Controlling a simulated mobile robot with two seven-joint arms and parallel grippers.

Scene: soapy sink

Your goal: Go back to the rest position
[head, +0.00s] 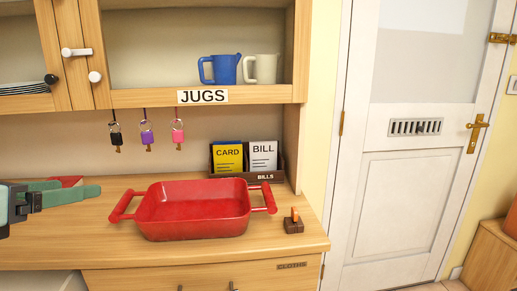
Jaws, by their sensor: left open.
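My left gripper (48,197) shows at the left edge over the wooden counter, with green fingers and a dark middle part. It is open, and I see nothing between its fingers. It is to the left of a red baking dish (192,226) with two side handles, apart from it. The dish stands on the counter and looks empty. My right gripper is not in view.
A small red thing (68,181) is partly hidden behind my gripper. A bills holder (262,176) and a small brown block (293,226) are on the counter (110,258). Keys (147,137) hang below the jugs shelf (250,95). A white door (405,205) is at the right.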

